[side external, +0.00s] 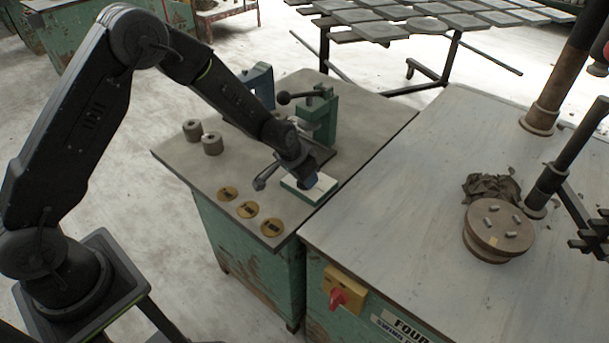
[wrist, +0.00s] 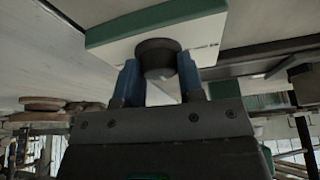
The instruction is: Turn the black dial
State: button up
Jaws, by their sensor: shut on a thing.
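The black dial (wrist: 157,52) is a short dark round knob on a white panel with a green edge (wrist: 205,27). In the side view the panel (side external: 322,187) lies on the small workbench, and the dial is hidden behind my gripper. My gripper (side external: 308,183) is low over that panel. In the wrist view its two blue fingers (wrist: 160,75) stand on either side of the dial and are shut on it. No pointer or mark on the dial can be made out.
A green fixture with a black lever (side external: 322,115) and a blue block (side external: 258,86) stand behind my gripper. Two grey cylinders (side external: 212,144) and three brass discs (side external: 248,209) sit on the bench. A red switch (side external: 338,298) is on the neighbouring table, which holds a round board (side external: 485,243).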

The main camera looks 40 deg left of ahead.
jog(key=shift+m, duration=0.4)
jog(key=m+h, duration=0.1)
jog(key=m, duration=0.1)
jog(key=m+g+h, duration=0.1)
jog(key=m, duration=0.2)
jog(key=shift+a, duration=0.1)
jog(key=m+g, duration=0.1)
jog(key=m, duration=0.2)
jog(key=m+g+h, duration=0.1)
jog(key=m, duration=0.2)
jog(key=shift+h, duration=0.3)
jog(key=shift+m, duration=0.4)
jog(key=o, duration=0.9)
jog(key=shift+r, duration=0.1)
jog(key=v, duration=0.7)
jog(key=shift+w+a+r, duration=0.1)
jog(key=shift+a, duration=0.05)
